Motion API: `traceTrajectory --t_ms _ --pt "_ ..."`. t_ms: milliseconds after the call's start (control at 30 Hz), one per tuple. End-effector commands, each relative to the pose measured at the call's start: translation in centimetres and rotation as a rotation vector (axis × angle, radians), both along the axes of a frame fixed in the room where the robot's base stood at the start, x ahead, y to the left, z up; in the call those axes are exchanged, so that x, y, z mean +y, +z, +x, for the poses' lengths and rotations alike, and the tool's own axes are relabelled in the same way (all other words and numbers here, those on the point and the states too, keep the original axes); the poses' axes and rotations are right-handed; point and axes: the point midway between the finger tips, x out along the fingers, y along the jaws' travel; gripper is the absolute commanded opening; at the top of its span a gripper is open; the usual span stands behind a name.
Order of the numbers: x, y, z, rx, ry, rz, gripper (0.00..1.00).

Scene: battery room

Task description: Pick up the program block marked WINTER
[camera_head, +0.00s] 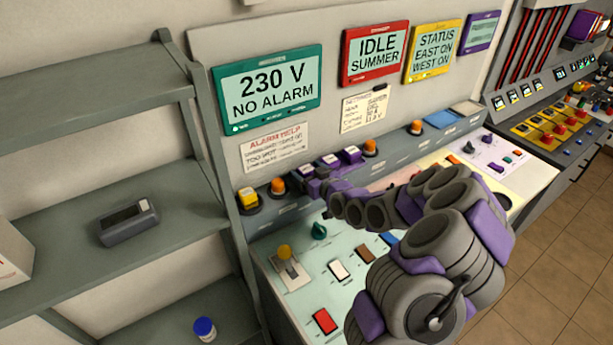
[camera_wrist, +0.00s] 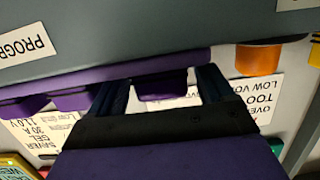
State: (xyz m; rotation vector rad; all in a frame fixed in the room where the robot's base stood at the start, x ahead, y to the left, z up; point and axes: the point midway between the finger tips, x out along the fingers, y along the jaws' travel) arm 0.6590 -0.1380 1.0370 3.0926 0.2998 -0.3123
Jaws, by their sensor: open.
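Three purple program blocks with pale tops stand in a row on the console ledge: a left one (camera_head: 306,171), a middle one (camera_head: 330,160) and a right one (camera_head: 351,154). Their markings are too small to read, so I cannot tell which is WINTER. My gripper (camera_head: 318,185) is at the left end of the row, by the left block. In the wrist view my gripper (camera_wrist: 162,82) is open, its two dark fingers on either side of one purple block (camera_wrist: 162,91). I cannot tell whether they touch it. Two more purple blocks show left of the fingers.
An orange lamp (camera_head: 278,186) and a yellow button (camera_head: 248,196) lie left of the blocks; another orange lamp (camera_head: 370,147) is right. A screen (camera_head: 376,54) reads IDLE SUMMER. Switches cover the sloping panel below. A grey shelf (camera_head: 90,205) with a dark device (camera_head: 128,222) stands left.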

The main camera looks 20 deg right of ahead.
Motion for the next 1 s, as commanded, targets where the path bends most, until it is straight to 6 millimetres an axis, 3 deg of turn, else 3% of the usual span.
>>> traceTrajectory --t_ms 233,567,1000 --pt "0.4 -0.6 2.1 0.000 0.000 -0.002 0.81" --pt "0.5 -0.6 2.4 0.000 -0.001 0.001 0.81" --pt "0.5 -0.6 2.4 0.001 -0.001 0.001 0.39"
